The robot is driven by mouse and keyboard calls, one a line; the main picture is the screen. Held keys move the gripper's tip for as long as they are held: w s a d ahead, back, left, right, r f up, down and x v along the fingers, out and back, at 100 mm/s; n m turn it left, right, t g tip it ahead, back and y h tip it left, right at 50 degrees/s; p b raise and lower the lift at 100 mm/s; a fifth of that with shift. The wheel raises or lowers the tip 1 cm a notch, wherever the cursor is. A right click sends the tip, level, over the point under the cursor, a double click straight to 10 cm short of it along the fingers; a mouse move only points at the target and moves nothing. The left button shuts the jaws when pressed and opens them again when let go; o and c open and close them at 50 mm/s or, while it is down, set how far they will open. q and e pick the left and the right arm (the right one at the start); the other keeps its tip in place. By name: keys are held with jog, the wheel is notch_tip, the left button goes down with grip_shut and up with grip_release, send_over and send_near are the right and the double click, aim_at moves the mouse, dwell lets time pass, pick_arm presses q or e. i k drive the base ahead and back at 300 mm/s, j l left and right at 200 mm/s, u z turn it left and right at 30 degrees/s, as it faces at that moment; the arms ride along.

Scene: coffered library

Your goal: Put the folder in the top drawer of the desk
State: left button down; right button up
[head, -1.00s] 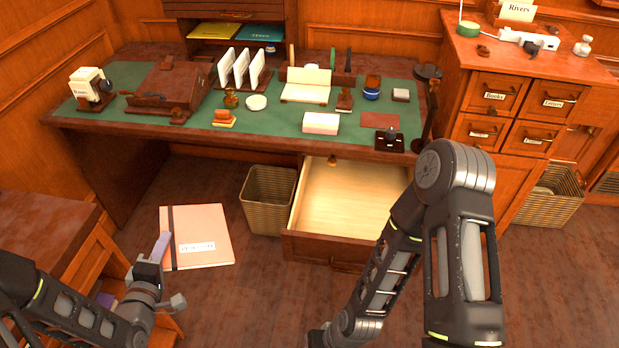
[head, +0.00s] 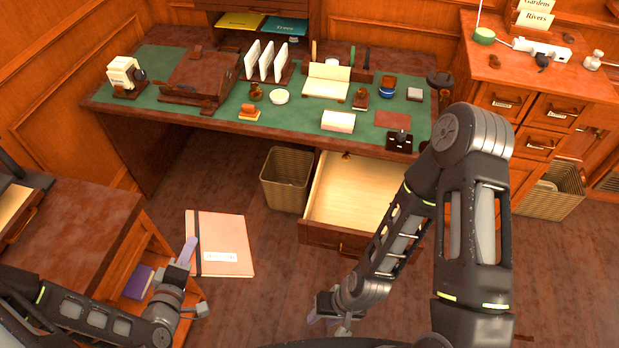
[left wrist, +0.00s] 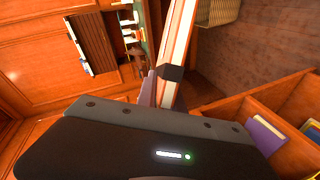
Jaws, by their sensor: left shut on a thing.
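The folder (head: 225,240) is pale pink with a dark band near its left edge and a white label. In the head view it is left of the open drawer. My left gripper (head: 190,250) is shut on its left edge. In the left wrist view the folder (left wrist: 180,45) shows nearly edge-on in the fingers.
A wicker basket (head: 287,180) stands just left of the drawer, between it and the folder. A wooden cabinet (head: 85,215) with an open shelf is at the left. Small items cover much of the desk top. A drawer cabinet (head: 540,110) stands at the right.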

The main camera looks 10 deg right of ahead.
aim_at(351, 191)
jog(key=i+l, duration=0.1)
jog(key=l, duration=0.3)
jog(key=i+l, duration=0.15)
jog(key=l, duration=0.3)
jog(key=i+l, duration=0.1)
jog(key=l, duration=0.3)
jog(key=i+l, duration=0.1)
jog(key=l, duration=0.3)
jog(key=i+l, duration=0.15)
jog(key=l, duration=0.3)
